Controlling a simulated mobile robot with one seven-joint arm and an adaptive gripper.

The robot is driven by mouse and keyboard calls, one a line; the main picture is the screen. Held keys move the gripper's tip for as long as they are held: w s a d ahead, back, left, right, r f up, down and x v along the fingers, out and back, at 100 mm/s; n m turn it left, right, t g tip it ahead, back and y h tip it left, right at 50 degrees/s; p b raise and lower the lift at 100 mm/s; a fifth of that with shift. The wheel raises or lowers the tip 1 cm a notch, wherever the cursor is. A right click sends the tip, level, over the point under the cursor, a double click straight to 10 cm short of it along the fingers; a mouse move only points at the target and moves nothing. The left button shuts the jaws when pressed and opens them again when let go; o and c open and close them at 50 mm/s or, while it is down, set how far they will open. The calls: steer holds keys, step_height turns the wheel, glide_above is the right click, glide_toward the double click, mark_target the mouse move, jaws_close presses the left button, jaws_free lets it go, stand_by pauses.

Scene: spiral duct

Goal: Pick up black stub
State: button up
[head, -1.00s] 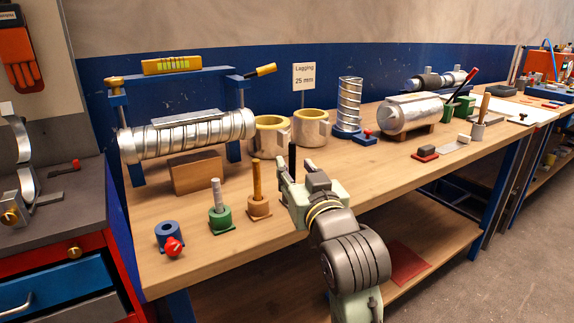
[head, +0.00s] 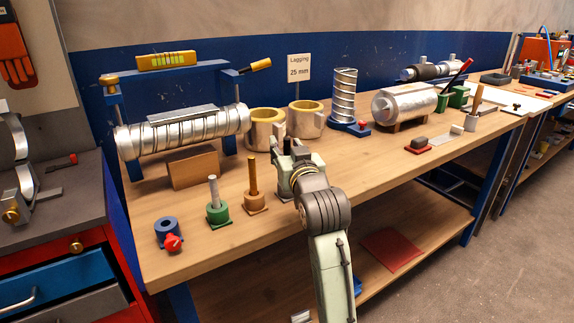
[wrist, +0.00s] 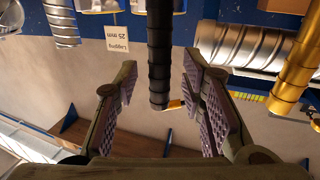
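The black stub (wrist: 160,45) is a ribbed dark post, seen upside down in the wrist view. It stands between the two open fingers of my gripper (wrist: 158,78), with a visible gap on each side. In the head view my gripper (head: 285,148) is over the front part of the bench and hides most of the stub. A dark patch by the gripper may be its base, but I cannot tell clearly.
A copper-coloured post (head: 253,178), a green-based post (head: 215,205) and a blue ring (head: 166,228) stand to the left on the bench (head: 330,165). Two cream-lined cups (head: 268,140) and a spiral duct (head: 190,130) are behind.

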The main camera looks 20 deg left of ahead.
steer(key=shift+c, duration=0.3)
jaws_close()
stand_by(0.6)
